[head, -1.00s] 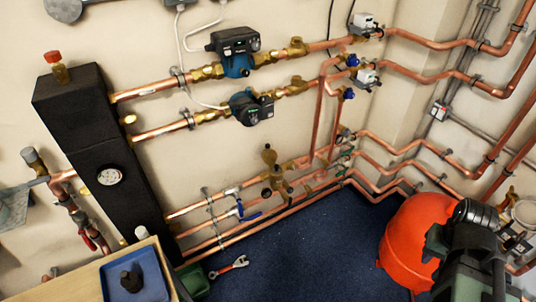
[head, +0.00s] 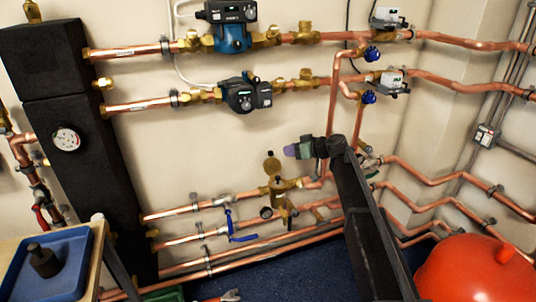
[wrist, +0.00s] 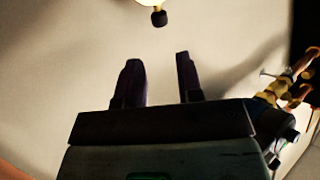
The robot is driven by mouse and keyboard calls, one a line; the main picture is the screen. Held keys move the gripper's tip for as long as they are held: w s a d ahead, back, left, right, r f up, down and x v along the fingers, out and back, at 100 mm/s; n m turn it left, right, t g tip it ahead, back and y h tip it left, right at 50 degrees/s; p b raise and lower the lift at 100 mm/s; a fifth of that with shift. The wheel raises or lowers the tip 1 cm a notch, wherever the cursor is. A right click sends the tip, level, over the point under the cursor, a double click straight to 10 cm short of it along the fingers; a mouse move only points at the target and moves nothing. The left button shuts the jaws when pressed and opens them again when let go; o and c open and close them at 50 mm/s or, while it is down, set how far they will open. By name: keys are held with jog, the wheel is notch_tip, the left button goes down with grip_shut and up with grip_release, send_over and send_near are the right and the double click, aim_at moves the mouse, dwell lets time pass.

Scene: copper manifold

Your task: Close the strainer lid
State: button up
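A brass strainer (head: 280,190) sits on the lower pipes in the middle of the head view. A round brass disc, which looks like its lid (head: 271,164), stands raised above the body. My gripper (head: 292,151) is just above and right of this disc, pointing left and apart from it in the picture. In the wrist view my gripper (wrist: 160,80) has its two dark fingers spread with nothing between them. A dark knob (wrist: 159,18) under a yellowish part shows beyond the fingertips at the top; I cannot tell whether it belongs to the lid.
A blue-handled valve (head: 238,230) is left of the strainer. Copper pipes with pumps (head: 245,95) run above, and brass fittings show at the wrist view's right (wrist: 290,88). A red vessel (head: 475,270) stands lower right. A blue tray (head: 75,270) is lower left.

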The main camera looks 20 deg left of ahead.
aim_at(271, 151)
jog(key=b+x, duration=0.3)
jog(key=x, duration=0.6)
jog(key=shift+f, duration=0.25)
jog(key=shift+a, duration=0.45)
grip_shut()
